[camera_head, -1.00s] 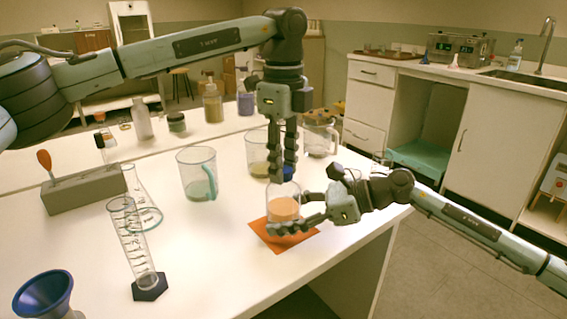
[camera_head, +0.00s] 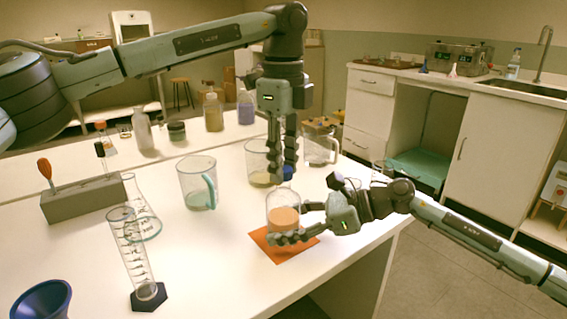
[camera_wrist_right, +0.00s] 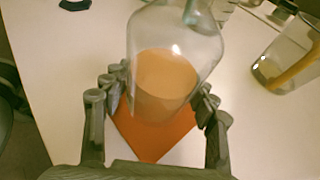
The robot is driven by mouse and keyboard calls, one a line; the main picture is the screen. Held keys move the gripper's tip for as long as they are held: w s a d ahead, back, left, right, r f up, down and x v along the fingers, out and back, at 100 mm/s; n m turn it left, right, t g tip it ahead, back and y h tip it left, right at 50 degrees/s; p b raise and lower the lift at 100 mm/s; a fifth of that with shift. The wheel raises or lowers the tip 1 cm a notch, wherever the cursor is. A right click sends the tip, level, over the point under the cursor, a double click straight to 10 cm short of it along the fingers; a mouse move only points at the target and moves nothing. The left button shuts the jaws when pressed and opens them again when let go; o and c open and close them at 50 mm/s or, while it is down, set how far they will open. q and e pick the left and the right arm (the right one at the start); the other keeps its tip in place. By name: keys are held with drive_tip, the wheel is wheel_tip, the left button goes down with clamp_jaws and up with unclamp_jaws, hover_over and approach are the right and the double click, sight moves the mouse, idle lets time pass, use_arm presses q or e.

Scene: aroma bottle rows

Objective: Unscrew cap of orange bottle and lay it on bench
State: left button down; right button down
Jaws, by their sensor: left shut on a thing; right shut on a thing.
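The orange bottle (camera_head: 284,217) is clear glass with orange liquid. It stands upright on an orange mat (camera_head: 281,256). My right gripper (camera_head: 283,229) is shut around its lower body from the right. In the right wrist view the bottle (camera_wrist_right: 168,85) sits between my right gripper's fingers (camera_wrist_right: 165,97), and its neck runs to the top edge. My left gripper (camera_head: 283,178) points down above the bottle, shut on the blue cap (camera_head: 289,171), partly hidden by the fingers. Whether the cap is fully clear of the neck is hard to tell.
Behind stand a beaker with a teal handle (camera_head: 198,186), another beaker (camera_head: 256,163) and a jug (camera_head: 320,147). A flask (camera_head: 142,215), a graduated cylinder (camera_head: 134,255) and a blue funnel (camera_head: 40,302) stand left. The front bench is bare between cylinder and mat.

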use_arm(q)
drive_tip(key=shift+r, duration=2)
use_arm(e)
drive_tip(key=shift+c, duration=2.1)
unclamp_jaws()
drive_tip(key=v, duration=1.2)
